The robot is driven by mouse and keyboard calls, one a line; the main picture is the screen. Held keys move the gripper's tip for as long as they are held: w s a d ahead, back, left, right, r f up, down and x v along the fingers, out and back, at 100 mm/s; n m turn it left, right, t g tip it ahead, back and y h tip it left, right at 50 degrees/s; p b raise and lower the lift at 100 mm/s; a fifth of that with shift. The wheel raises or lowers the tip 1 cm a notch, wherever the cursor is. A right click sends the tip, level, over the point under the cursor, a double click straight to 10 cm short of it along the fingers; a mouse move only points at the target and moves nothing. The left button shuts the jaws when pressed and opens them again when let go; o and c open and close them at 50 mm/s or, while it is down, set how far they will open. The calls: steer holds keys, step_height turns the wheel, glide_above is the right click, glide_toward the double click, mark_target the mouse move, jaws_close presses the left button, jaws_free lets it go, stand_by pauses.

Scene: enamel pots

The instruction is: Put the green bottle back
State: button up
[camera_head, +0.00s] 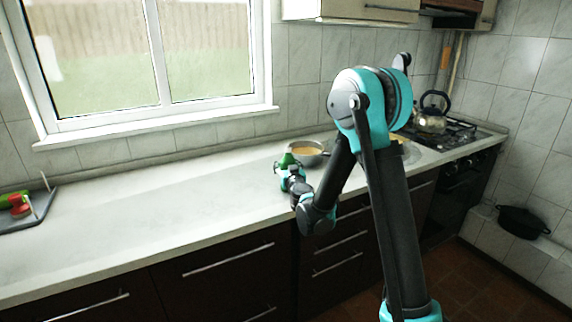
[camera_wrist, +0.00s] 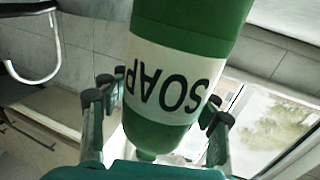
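The green bottle (camera_head: 287,160) shows in the camera_head view at my gripper, over the counter beside a bowl. In the camera_wrist view the green bottle (camera_wrist: 190,60) fills the middle, with a white label reading SOAP upside down in the picture. My gripper (camera_wrist: 160,100) has its dark fingers on both sides of the bottle, close against the label, and appears shut on it. In the camera_head view my gripper (camera_head: 289,175) is small and partly blends with the bottle. Whether the bottle's base touches the counter is hidden.
The bowl (camera_head: 306,150) with yellowish contents stands right beside the bottle. A dark tray (camera_head: 22,221) with red and green things is at the far left. The long counter (camera_head: 150,205) between is clear. A kettle (camera_head: 432,115) sits on the stove at right; a black pot (camera_head: 522,221) lies lower right.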

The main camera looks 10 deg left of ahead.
steer(key=shift+o, duration=1.2)
steer(key=v, duration=1.2)
steer(key=shift+r, duration=0.25)
steer(key=s+d+r+n+g+y, duration=0.2)
steer(key=s+d+n+g+y, duration=0.15)
steer(key=s, duration=0.25)
steer(key=s+d+f+m+g+h, duration=0.3)
steer(key=s+d+f, duration=0.4)
steer(key=s+d, duration=0.4)
steer(key=s+d+f+m+g+h, duration=0.4)
steer(key=s+d+f+g+h, duration=0.2)
steer(key=s+d, duration=0.5)
step_height(320, 180, down, 2)
steer(key=shift+d+f, duration=0.15)
steer(key=shift+d, duration=0.05)
